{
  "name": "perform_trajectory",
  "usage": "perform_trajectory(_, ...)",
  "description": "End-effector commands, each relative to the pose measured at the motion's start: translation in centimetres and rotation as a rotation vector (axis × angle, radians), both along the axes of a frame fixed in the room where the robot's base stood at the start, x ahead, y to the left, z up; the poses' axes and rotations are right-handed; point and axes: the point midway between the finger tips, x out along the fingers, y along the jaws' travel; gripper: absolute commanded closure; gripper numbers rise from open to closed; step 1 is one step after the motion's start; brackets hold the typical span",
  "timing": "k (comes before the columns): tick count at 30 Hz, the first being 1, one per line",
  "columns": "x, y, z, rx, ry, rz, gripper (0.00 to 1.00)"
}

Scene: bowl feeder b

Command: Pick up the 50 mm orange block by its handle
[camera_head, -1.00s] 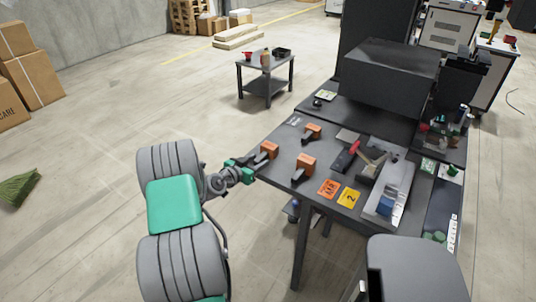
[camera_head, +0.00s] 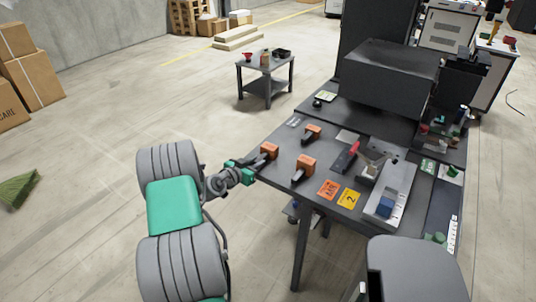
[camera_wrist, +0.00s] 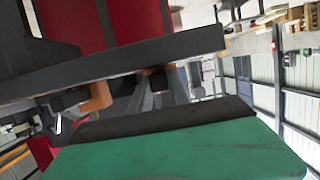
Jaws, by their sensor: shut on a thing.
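Three orange blocks with dark handles are on the dark table. The leftmost block (camera_head: 269,150) is at the table's left edge, directly beside my gripper (camera_head: 255,162). The second block (camera_head: 312,131) is farther back, and the third (camera_head: 305,162) is nearer the front and looks larger. I cannot read which one is 50 mm. My gripper is shut on the leftmost block's dark handle, though the contact is small and partly hidden. The wrist view shows a green and black gripper part (camera_wrist: 170,140) and an orange piece (camera_wrist: 97,96) by a dark slab.
The dark table (camera_head: 282,165) also bears orange (camera_head: 328,190) and yellow (camera_head: 349,197) cards, a red-handled tool (camera_head: 349,153) and a metal plate with a blue block (camera_head: 385,207). A large dark box (camera_head: 390,72) stands behind.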

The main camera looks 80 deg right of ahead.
Motion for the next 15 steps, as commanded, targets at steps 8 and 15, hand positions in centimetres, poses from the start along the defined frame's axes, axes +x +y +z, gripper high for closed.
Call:
perform_trajectory(8, 0.0, -0.1, 0.5, -0.004, 0.001, 0.000, 1.00)
perform_trajectory(15, 0.0, -0.1, 1.6, -0.005, 0.000, -0.001, 1.00)
